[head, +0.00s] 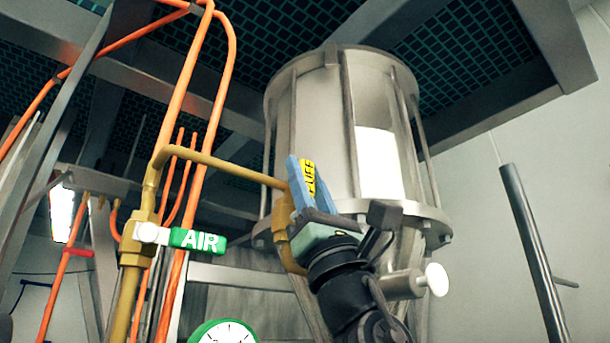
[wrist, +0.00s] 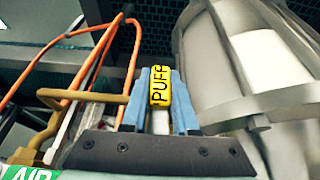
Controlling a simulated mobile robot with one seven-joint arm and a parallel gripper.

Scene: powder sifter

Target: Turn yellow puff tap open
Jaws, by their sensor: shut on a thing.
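The yellow puff tap handle (head: 308,180), lettered PUFF, stands near upright with a slight tilt in front of the steel sifter vessel. It also shows in the wrist view (wrist: 160,85), between two blue fingers. My gripper (head: 301,178) is shut on the handle, one blue finger on each side. A pale stem shows below the handle in the wrist view. The brass pipe (head: 225,167) runs to the tap from the left. The tap's body is mostly hidden behind my gripper.
A green AIR tap handle (head: 198,240) points right on a brass valve, left of my wrist. A round gauge (head: 224,333) sits below it. Orange pipes (head: 192,85) rise at the left. The steel vessel (head: 310,120) stands close behind and right of my gripper.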

